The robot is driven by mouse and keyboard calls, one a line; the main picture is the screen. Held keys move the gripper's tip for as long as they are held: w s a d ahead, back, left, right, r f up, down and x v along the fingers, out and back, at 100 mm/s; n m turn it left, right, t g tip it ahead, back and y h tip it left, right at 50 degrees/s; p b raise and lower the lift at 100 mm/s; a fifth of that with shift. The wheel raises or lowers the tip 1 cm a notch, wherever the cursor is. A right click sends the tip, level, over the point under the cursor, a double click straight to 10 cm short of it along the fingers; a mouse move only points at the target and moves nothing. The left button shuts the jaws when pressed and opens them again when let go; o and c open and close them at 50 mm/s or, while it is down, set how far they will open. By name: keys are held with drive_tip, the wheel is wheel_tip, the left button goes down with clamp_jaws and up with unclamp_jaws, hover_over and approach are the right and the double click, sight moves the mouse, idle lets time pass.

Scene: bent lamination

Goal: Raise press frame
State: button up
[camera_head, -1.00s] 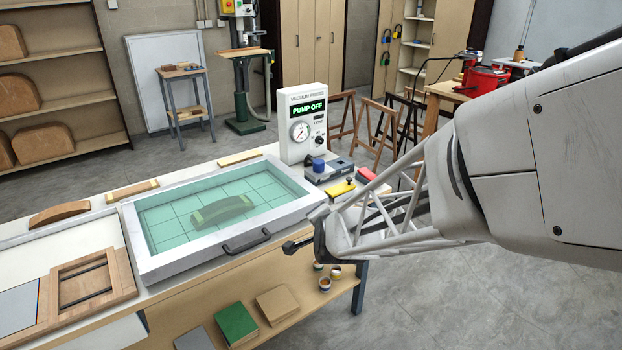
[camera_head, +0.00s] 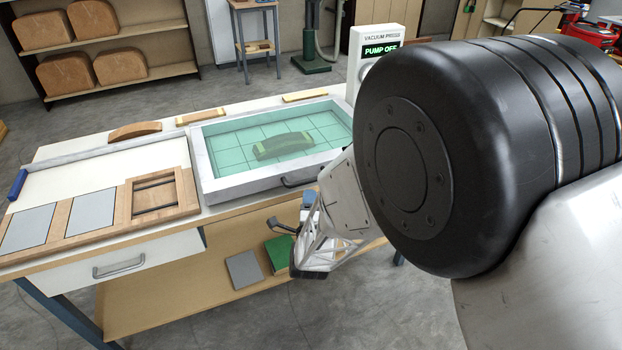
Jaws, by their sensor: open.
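The press frame (camera_head: 240,187) is a light grey rectangular frame with a clear green gridded sheet (camera_head: 222,146), lying flat on the bench. A curved green-tinted form (camera_head: 283,146) shows under the sheet. The frame's dark front handle (camera_head: 297,182) is partly hidden by my arm. My gripper (camera_head: 288,249) is below and in front of the handle, apart from it, near the bench's front edge. Its jaws are open, with nothing seen between them. The vacuum press box (camera_head: 378,38) reads PUMP OFF and is partly hidden behind my arm.
A wooden tray with grey panels (camera_head: 92,205) lies left of the frame. A curved wood piece (camera_head: 135,130) and wood strips (camera_head: 214,116) lie along the back. A drawer handle (camera_head: 121,266) sticks out in front. A green block (camera_head: 279,253) is on the lower shelf.

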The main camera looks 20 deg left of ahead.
sight(309, 180)
drive_tip(key=shift+w, duration=0.1)
idle(0.3)
drive_tip(key=shift+x, duration=3.85)
clamp_jaws()
